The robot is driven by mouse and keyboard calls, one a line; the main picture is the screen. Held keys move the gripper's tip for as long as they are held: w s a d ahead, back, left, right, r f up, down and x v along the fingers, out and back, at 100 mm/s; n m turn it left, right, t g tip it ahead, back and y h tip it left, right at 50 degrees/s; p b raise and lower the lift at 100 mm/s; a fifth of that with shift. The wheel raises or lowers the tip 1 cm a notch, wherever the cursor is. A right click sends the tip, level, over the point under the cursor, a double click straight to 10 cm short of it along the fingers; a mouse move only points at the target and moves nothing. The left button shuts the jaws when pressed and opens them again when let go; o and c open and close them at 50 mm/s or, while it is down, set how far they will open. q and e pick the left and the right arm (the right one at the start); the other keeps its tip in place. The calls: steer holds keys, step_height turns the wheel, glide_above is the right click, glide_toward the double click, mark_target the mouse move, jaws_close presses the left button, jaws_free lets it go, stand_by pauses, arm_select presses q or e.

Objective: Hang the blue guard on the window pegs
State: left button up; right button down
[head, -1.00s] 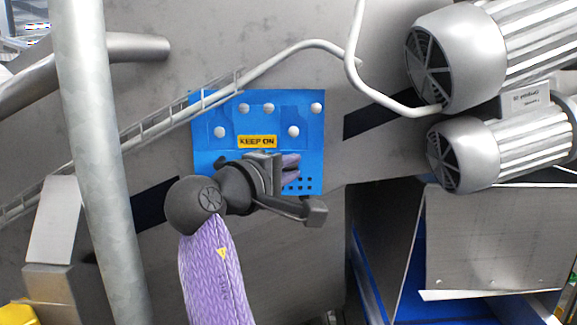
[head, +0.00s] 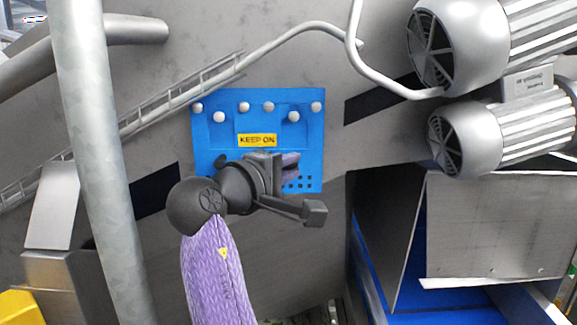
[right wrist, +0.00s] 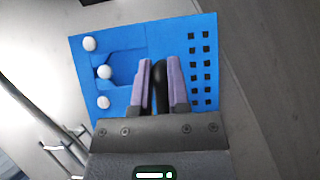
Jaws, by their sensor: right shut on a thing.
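The blue guard (head: 225,165) is a flat panel with a yellow KEEP ON label (head: 257,141) and small square holes at its lower right. It lies upright against the grey machine wall. Several pale round knobs line its top edge. Two more round heads, left (head: 219,116) and right (head: 294,116), show slightly lower at darker blue recesses; whether they are seated pegs, I cannot tell. My right gripper (head: 290,167) is in front of the guard's lower half. In the right wrist view its purple fingers are shut on the guard's black handle (right wrist: 162,90). The window behind is hidden.
A grey pole (head: 95,150) stands at the left. A conduit and cable ladder (head: 180,105) run close to the guard's upper left corner. Two motors, upper (head: 445,50) and lower (head: 465,145), jut out at the right. Dark slots flank the guard.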

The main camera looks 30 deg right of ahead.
steer(key=shift+f, duration=0.1)
steer(key=shift+f+b, duration=0.5)
steer(key=shift+f, duration=0.25)
steer(key=c, duration=0.5)
jaws_free()
steer(key=shift+c, duration=0.2)
steer(key=b+v, duration=0.3)
steer(key=v, duration=0.7)
